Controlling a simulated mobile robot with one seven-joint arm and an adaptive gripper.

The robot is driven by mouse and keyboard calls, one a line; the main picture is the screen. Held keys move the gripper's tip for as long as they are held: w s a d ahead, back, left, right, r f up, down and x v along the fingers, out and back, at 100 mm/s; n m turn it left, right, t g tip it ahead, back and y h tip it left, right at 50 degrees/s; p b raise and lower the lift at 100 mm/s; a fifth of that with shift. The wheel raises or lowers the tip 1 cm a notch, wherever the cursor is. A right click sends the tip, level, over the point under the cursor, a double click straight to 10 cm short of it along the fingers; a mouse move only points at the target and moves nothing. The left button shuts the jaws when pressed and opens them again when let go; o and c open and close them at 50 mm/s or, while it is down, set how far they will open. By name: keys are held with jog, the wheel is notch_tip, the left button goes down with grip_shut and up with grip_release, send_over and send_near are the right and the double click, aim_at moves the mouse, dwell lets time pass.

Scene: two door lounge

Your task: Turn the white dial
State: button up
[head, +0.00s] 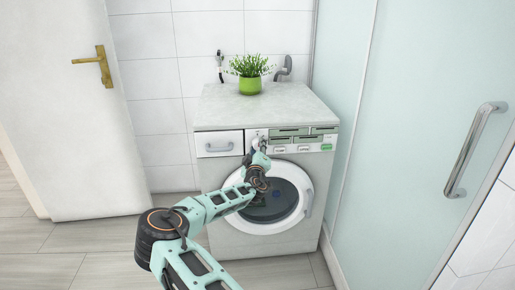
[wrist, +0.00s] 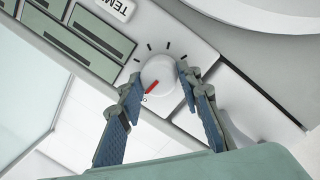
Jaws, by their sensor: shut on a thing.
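The white dial (wrist: 159,79) with a red pointer mark sits on the washing machine's control panel, with black tick marks around its upper side in the wrist view. My gripper (wrist: 158,86) has one blue-grey finger on each side of the dial, and it is shut on it. In the head view my gripper (head: 259,143) reaches the panel of the washing machine (head: 228,172), just right of the drawer. The dial is mostly hidden there behind the gripper.
A potted plant (head: 250,85) stands on the machine top. A white door (head: 70,150) is at left, and a glass door with a metal handle (head: 475,150) at right.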

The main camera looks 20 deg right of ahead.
jog(key=shift+d+r+m+g+y+b, duration=0.1)
jog(key=shift+m+y+b, duration=0.35)
jog(key=shift+m, duration=1.7)
jog(key=shift+r+m+g+y+b, duration=0.1)
jog(key=shift+m+y+b, duration=0.4)
jog(key=shift+m, duration=1.7)
jog(key=shift+d+m+g+y+b, duration=0.15)
jog(key=shift+m+b, duration=0.55)
jog(key=shift+m, duration=1.45)
jog(key=shift+a, duration=0.15)
jog(key=o, duration=1.2)
jog(key=shift+c, duration=0.2)
jog(key=shift+s, duration=0.15)
jog(key=v, duration=1.2)
